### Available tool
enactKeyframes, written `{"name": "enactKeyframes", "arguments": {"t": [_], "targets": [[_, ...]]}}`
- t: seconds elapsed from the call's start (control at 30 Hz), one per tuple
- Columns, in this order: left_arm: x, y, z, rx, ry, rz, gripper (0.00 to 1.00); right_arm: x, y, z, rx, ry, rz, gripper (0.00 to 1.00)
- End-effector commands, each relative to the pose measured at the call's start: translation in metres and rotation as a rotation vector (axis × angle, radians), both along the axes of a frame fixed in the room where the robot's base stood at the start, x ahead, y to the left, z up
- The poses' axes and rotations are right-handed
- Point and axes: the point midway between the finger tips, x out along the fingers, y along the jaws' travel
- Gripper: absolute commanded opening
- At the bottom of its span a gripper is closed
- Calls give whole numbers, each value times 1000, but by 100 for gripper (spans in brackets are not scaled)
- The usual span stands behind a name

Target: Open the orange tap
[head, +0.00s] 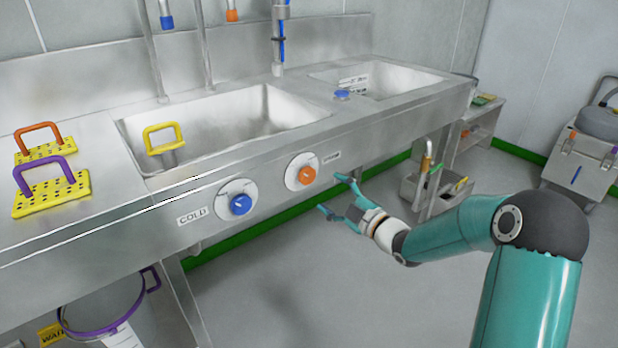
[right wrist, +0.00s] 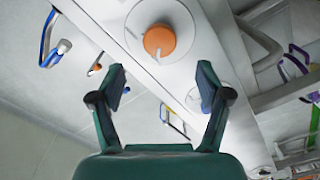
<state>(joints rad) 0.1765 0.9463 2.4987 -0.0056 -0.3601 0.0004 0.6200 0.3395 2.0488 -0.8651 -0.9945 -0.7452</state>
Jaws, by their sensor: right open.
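The orange tap (head: 307,174) is a round knob on a white disc on the front panel of the steel sink, right of the blue tap (head: 240,205) marked COLD. In the right wrist view the orange tap (right wrist: 159,40) shows ahead, beyond the fingertips and roughly midway between them. My right gripper (head: 328,194) is open and empty, just right of and below the orange tap, apart from it. Its two spread fingers also show in the right wrist view (right wrist: 160,85). My left gripper is not in view.
The steel sink unit (head: 130,228) has two basins. Yellow plates with an orange handle (head: 37,127) and a purple handle (head: 44,160) lie on its left top. The floor in front is clear.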

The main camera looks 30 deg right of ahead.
Motion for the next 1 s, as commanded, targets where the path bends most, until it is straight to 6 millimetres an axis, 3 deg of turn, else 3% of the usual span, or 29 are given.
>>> {"name": "enactKeyframes", "arguments": {"t": [0.2,0.4,0.6,0.87,1.0], "targets": [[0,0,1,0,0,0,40,49,6,0,0,-1,3,76],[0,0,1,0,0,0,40,80,7,-1,2,0,1,76],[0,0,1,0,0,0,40,94,8,-1,2,2,1,76],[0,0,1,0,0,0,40,95,9,-1,2,2,1,76],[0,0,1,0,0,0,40,95,9,-1,2,2,1,58]]}}
